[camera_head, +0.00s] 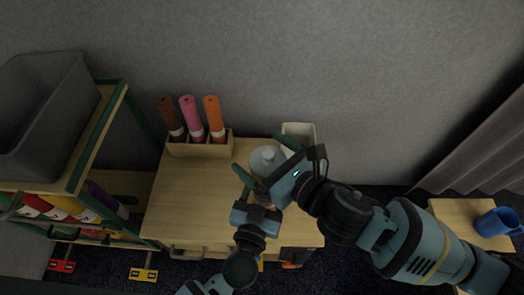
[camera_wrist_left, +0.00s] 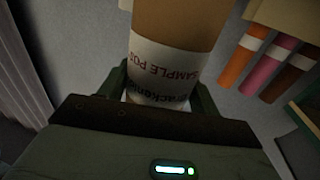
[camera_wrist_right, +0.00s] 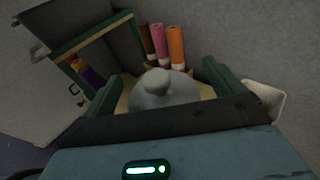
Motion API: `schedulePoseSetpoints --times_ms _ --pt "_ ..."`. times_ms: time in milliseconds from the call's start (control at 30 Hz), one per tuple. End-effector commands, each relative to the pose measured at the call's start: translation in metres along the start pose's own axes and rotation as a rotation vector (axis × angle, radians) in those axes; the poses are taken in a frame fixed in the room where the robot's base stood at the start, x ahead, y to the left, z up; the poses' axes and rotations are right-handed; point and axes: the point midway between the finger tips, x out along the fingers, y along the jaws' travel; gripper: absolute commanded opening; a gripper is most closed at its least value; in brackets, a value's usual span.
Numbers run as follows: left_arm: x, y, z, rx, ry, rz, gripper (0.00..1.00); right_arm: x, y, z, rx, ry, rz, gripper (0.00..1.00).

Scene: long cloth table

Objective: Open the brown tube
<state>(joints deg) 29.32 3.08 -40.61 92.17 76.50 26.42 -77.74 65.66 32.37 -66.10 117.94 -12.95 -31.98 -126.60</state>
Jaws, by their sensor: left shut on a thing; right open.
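The brown tube (camera_wrist_left: 172,30) shows tan-brown with a white printed label in the left wrist view. My left gripper (camera_wrist_left: 160,88) is shut on it around the label. From above, a pale grey cap (camera_head: 267,158) with a small knob shows in the head view, beside both grippers; the tube's body is hidden there. In the right wrist view the cap (camera_wrist_right: 162,92) lies between the spread fingers of my right gripper (camera_wrist_right: 158,76). My right gripper is open; whether a finger touches the cap I cannot tell.
A wooden holder (camera_head: 200,149) with brown, pink and orange rolls stands at the table's back left. A white box (camera_head: 300,131) stands behind the grippers. A shelf with a grey bin (camera_head: 45,110) is at the left. The table's left middle (camera_head: 190,200) is clear.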

Motion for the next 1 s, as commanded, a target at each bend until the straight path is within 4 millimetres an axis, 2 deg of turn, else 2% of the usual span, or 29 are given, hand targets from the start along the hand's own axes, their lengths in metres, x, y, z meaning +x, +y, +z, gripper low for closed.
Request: schedulePoseSetpoints --times_ms 133,400,800,1000 --pt "0.0 -0.0001 0.0003 0.0 -0.001 0.0 0.22 0.0063 0.0003 0.0001 0.0 0.0 0.0 0.94" --pt "0.0 -0.0001 0.0003 0.0 0.0 0.0 0.22 0.0069 0.0001 0.0001 0.0 0.0 0.0 0.94" --pt "0.0 -0.0002 0.0003 0.0 0.0 0.0 0.22 0.0066 -0.0001 0.0 0.0 0.0 0.0 0.41" --pt "0.0 -0.0002 0.0003 0.0 -0.001 0.0 0.22 0.0066 -0.0001 0.0002 0.0 0.0 0.0 0.4"
